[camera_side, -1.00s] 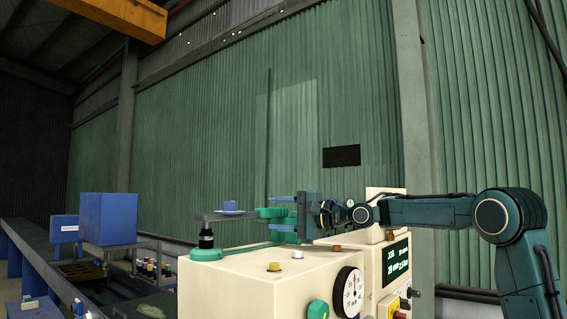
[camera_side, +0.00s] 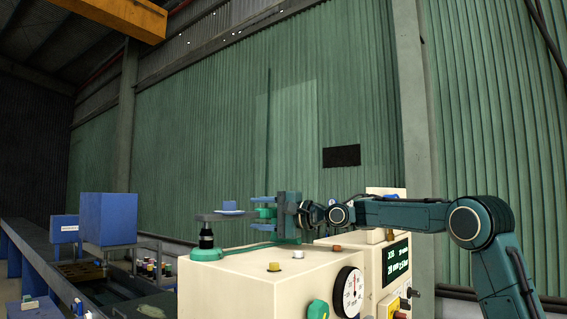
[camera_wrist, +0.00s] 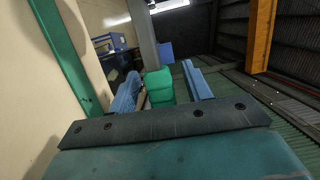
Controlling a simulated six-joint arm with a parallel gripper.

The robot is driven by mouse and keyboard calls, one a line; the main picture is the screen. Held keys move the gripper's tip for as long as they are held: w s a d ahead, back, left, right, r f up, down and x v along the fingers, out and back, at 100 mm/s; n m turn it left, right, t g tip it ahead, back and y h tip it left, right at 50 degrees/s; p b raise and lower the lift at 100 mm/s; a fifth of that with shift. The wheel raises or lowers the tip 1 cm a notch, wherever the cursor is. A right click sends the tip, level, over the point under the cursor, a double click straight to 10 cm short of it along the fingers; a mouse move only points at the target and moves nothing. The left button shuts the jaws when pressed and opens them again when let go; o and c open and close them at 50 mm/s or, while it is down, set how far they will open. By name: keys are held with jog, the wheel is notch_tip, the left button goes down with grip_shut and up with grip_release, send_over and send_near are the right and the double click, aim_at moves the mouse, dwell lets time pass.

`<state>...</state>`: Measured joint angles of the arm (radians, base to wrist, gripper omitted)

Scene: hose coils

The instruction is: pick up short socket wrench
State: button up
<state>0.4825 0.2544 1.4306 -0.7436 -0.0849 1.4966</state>
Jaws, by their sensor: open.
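I cannot make out a short socket wrench in either view. My gripper (camera_side: 256,211) is open, with its two blue fingers pointing left above the cream machine. A small blue piece (camera_side: 230,205) on a pale disc lies on a grey plate (camera_side: 208,217), just left of my fingertips.
The cream machine (camera_side: 240,285) stands below my gripper, with a dial (camera_side: 348,292) and knobs. A green base with a dark post (camera_side: 207,238) holds the grey plate. A large blue box (camera_side: 108,219) stands further left.

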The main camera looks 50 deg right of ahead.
jog(key=shift+c, duration=0.2)
grip_shut()
jog(key=shift+r, duration=0.15)
jog(key=shift+r, duration=5)
